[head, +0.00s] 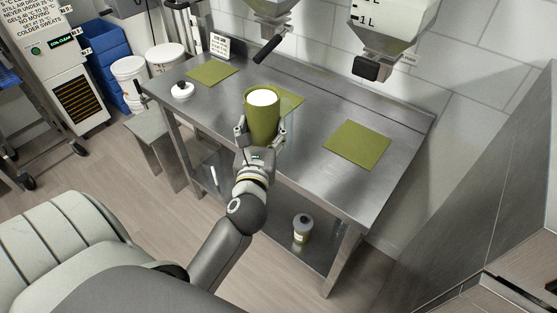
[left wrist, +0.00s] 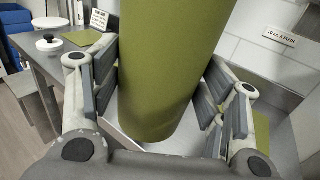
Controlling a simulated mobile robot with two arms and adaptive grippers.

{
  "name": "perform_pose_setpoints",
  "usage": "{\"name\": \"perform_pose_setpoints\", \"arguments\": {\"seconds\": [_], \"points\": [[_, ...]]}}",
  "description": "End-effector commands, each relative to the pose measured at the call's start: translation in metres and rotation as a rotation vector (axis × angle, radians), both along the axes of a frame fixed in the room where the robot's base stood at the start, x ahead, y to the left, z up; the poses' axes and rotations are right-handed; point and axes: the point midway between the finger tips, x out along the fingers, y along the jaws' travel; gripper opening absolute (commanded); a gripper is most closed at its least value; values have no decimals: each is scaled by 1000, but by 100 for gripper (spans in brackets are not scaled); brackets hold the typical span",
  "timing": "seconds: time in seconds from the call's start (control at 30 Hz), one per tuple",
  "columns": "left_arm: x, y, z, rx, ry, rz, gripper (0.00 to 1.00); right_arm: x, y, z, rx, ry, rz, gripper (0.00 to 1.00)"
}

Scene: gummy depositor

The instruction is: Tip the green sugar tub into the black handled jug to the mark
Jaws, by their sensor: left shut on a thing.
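The green sugar tub (head: 262,120) is upright, with white contents showing at its open top. My left gripper (head: 260,138) is shut around the tub's sides over the steel table. In the left wrist view, the tub (left wrist: 165,70) fills the space between the gripper's two fingers (left wrist: 160,95). Its lower end shows, and it looks raised off the table. I cannot make out a black handled jug in either view. My right gripper is not in view.
The steel table (head: 310,180) bears green mats (head: 357,144) and a white round lid-like thing with a dark knob (head: 182,90). Hoppers with black handles (head: 371,68) hang above its back edge. A grey-capped container (head: 302,229) stands on the lower shelf.

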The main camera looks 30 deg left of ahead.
Motion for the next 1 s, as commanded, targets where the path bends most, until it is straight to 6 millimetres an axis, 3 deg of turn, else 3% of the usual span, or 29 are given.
{"name": "perform_pose_setpoints", "arguments": {"seconds": [0.2,0.43,0.63,1.0], "points": [[35,67,10,-6,-8,244,19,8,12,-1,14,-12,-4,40],[59,119,11,-2,-5,463,19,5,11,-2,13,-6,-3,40],[70,139,12,1,-4,567,19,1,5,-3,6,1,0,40],[75,142,20,149,59,593,19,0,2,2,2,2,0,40]]}}
